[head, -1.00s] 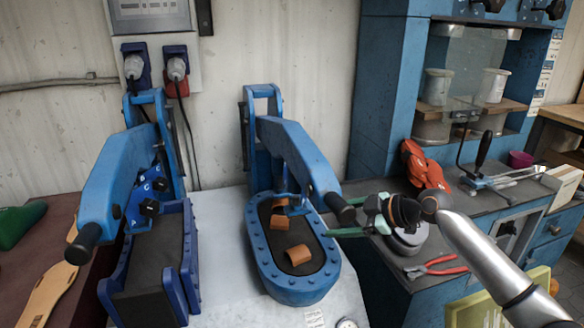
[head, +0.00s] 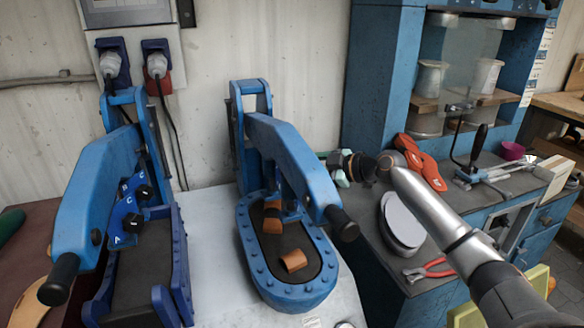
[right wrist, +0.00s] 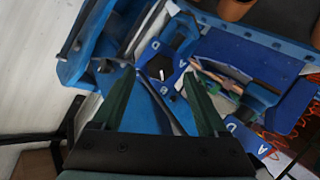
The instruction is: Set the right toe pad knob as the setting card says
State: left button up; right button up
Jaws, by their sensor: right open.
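Two blue presses stand side by side. The right press (head: 290,165) has a long blue arm over an oval bed (head: 287,294). In the right wrist view, a dark faceted knob (right wrist: 159,68) sits on a blue lettered plate (right wrist: 181,41), almost between my fingers; its exact setting is too small to read. My right gripper (head: 334,167) is open and empty beside the right press's arm, its fingertips partly hidden; its green fingers also show in the right wrist view (right wrist: 158,78). Another lettered plate (right wrist: 243,134) shows lower right there. No setting card is readable. My left gripper is out of view.
Two brown leather pieces (head: 293,261) lie on the oval bed. The left press (head: 105,190) carries a lettered plate with black knobs (head: 133,222). Red pliers (head: 430,269), a round grey object (head: 402,222) and an orange-red item (head: 424,160) lie on the right bench.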

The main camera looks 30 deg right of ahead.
jog(key=shift+x, duration=1.9)
jog(key=shift+c, duration=0.3)
grip_shut()
